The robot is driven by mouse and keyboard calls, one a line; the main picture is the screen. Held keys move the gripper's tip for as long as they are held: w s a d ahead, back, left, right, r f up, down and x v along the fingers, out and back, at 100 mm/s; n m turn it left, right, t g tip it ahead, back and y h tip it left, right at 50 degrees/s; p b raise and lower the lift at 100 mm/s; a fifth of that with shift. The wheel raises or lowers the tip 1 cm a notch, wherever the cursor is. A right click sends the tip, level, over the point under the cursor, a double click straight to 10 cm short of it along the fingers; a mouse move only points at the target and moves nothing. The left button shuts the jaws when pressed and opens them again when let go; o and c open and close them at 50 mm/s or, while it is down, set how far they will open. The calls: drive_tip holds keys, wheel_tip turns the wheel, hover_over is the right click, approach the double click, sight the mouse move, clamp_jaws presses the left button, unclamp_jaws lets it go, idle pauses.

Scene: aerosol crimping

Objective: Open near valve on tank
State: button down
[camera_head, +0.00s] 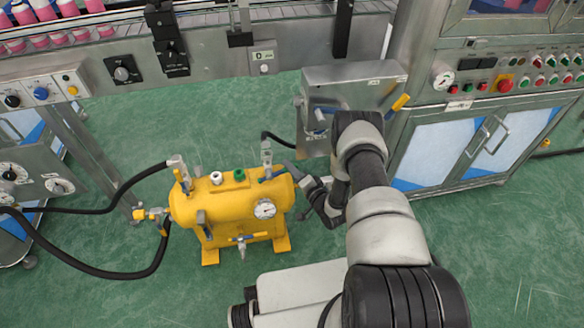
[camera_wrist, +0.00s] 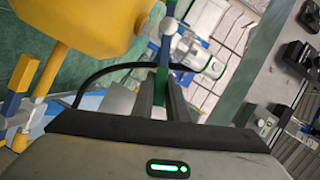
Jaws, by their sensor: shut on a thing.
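The yellow tank (camera_head: 222,208) stands on the green floor, and part of it shows at the upper left of the wrist view (camera_wrist: 95,22). A metal valve (camera_head: 267,158) with a blue lever (camera_head: 268,177) is on the tank's top right. My gripper (camera_head: 286,172) reaches it from the right and is shut on the blue lever. In the wrist view my fingers (camera_wrist: 163,92) close around the lever, whose blue end (camera_wrist: 164,50) shows beyond them. The fingers hide part of the lever.
Another blue-handled valve (camera_head: 184,178) is at the tank's top left. A yellow valve (camera_head: 150,215) is on its left side. Black hoses (camera_head: 110,272) run left. A metal box (camera_head: 350,88) and cabinet (camera_head: 475,150) stand behind. Floor in front is clear.

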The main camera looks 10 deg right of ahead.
sight(283, 170)
drive_tip(key=shift+a+r+n+g+h+p, duration=0.2)
drive_tip(key=shift+a+r+n+p, duration=0.15)
drive_tip(key=shift+r+n, duration=0.2)
drive_tip(key=shift+a+r+n+g+h+p, duration=0.2)
drive_tip(key=shift+a+r+n+p, duration=0.05)
drive_tip(key=shift+r+n+p, duration=0.25)
drive_tip(key=shift+a+r+n+h+p, duration=0.7)
drive_tip(key=shift+a+r+n, duration=0.1)
drive_tip(key=shift+n, duration=0.35)
drive_tip(key=shift+g, duration=0.3)
drive_tip(key=c, duration=1.7)
unclamp_jaws()
drive_tip(key=shift+f, duration=0.1)
drive_tip(key=shift+c, duration=0.2)
drive_tip(key=p+v, duration=0.3)
drive_tip(key=v, duration=1.4)
drive_tip(key=shift+s, duration=0.2)
